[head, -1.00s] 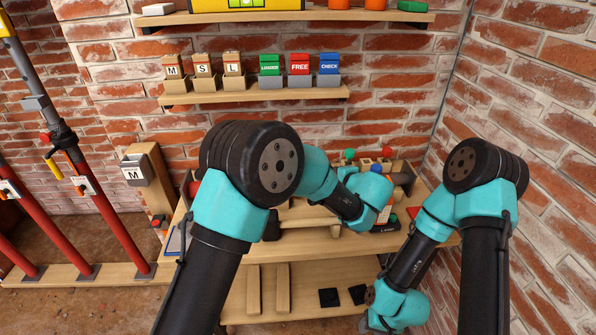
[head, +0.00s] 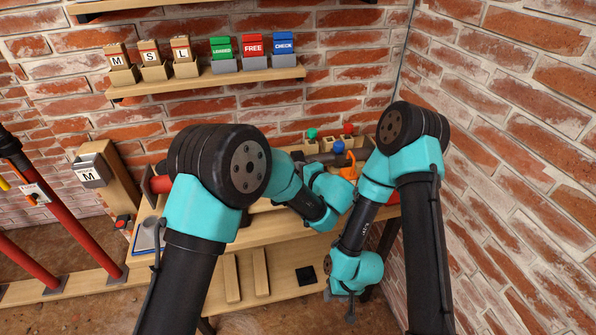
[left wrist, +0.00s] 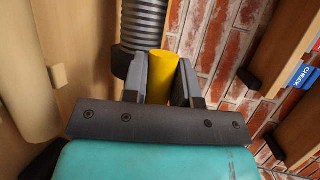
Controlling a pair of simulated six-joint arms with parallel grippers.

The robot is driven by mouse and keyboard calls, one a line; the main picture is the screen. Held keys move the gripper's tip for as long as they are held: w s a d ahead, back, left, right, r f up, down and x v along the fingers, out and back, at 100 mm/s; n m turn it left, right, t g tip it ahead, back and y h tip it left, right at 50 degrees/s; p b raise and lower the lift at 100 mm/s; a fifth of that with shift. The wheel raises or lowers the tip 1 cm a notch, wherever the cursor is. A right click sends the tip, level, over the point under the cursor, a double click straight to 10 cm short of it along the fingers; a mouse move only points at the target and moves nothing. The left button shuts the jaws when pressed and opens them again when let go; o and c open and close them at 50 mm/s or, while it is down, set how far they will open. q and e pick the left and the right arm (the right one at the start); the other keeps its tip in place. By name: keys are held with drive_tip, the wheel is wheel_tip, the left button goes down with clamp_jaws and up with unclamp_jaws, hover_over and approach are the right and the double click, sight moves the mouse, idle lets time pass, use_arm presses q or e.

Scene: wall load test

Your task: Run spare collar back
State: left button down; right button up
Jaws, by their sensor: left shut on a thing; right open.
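In the left wrist view my left gripper (left wrist: 161,80) is shut on a yellow part (left wrist: 157,75) between its two grey fingers. A grey ribbed, screw-like rod (left wrist: 143,25) stands just beyond the fingers. A dark ring, probably the collar (left wrist: 121,62), sits around the rod's near end beside the left finger; its join with the yellow part is hidden. In the head view my left forearm covers the left gripper and the rod. My right gripper (head: 350,305) hangs low at the bench's right end, open, small and partly hidden by its wrist; I see nothing in it.
A wall shelf (head: 205,80) carries holders with M, S, L blocks and a green, a red FREE (head: 253,46) and a blue CHECK card (head: 283,43). Brick walls close the back and right.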

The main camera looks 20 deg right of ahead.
use_arm(q)
drive_tip(key=c, duration=1.2)
unclamp_jaws()
drive_tip(key=shift+f, duration=0.25)
drive_tip(key=o, duration=0.3)
drive_tip(key=shift+r, duration=0.1)
drive_tip(key=shift+r, duration=0.1)
